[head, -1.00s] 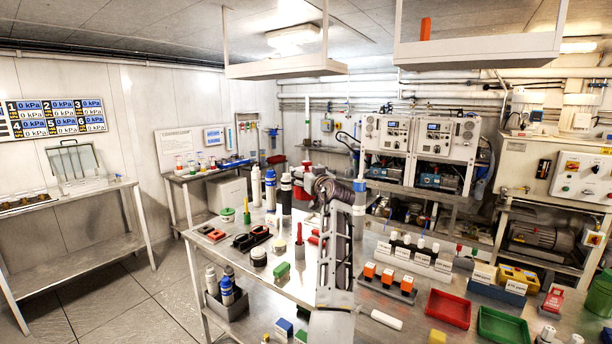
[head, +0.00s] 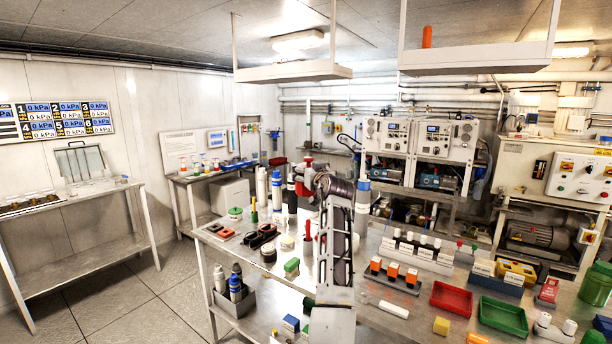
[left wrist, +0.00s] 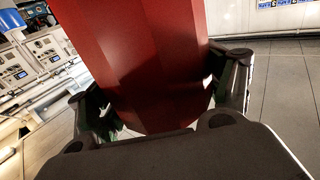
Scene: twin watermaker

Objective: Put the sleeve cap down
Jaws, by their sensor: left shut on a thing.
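The sleeve cap, a large red faceted piece (left wrist: 145,60), fills the middle of the left wrist view, between the two dark fingers of my left gripper (left wrist: 165,100). The gripper is shut on it. In the head view my arm rises from the bottom centre over the workbench, and my left gripper (head: 306,180) is at its far end. Red of the cap (head: 308,161) shows there, above the back part of the bench and beside the tall bottles. The cap's lower end and any contact below it are hidden. My right gripper is not in view.
Tall bottles (head: 276,190) stand left of the gripper on the bench (head: 270,285). Orange blocks (head: 392,270), a red tray (head: 451,298) and a green tray (head: 503,317) lie right.

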